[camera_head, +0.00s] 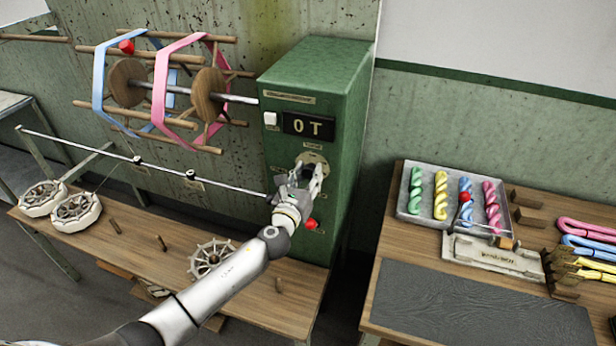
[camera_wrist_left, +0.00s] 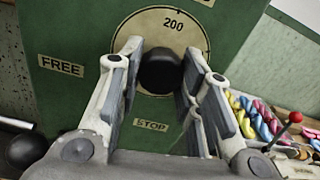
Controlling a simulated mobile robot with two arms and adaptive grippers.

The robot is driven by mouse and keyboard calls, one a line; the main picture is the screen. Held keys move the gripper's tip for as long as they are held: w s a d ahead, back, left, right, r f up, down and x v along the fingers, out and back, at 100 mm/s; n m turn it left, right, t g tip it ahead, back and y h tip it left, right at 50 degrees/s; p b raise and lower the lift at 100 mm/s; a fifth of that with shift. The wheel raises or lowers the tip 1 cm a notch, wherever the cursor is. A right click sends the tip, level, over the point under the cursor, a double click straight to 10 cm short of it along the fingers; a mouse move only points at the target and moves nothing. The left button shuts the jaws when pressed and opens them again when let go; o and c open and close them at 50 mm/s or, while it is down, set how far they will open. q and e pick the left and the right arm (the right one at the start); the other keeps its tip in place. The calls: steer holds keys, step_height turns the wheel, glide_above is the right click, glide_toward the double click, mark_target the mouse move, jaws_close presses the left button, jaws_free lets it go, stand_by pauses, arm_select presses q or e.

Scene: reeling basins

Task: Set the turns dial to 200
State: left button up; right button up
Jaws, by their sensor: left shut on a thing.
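The turns dial (camera_head: 313,160) is a round cream plate with a dark knob on the front of the green machine box (camera_head: 318,92). In the left wrist view the knob (camera_wrist_left: 160,71) sits between my fingers, and the mark 200 shows on the plate (camera_wrist_left: 174,25) above it. My left gripper (camera_head: 308,181) is at the dial and shut on the knob; it also fills the left wrist view (camera_wrist_left: 160,85). The display (camera_head: 308,126) reads "0 T". My right gripper is not in view.
A white button (camera_head: 270,118) is left of the display. A red knob (camera_head: 311,224) is below the dial. A reel (camera_head: 170,90) with blue and pink skeins stands left. A tray (camera_head: 409,216) of twisted skeins lies on the right table.

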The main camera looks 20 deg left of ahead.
arm_select(q)
steer(key=n+b, duration=0.2)
steer(key=n, duration=0.4)
steer(key=n+b, duration=0.1)
steer(key=n, duration=0.4)
steer(key=shift+n, duration=0.3)
steer(key=n+b, duration=0.1)
steer(key=n, duration=0.4)
steer(key=shift+d+n, duration=0.1)
steer(key=shift+n, duration=0.2)
steer(key=n, duration=0.3)
steer(key=shift+r, duration=0.1)
steer(key=shift+n, duration=1.2)
steer(key=o, duration=1)
steer(key=shift+o, duration=0.2)
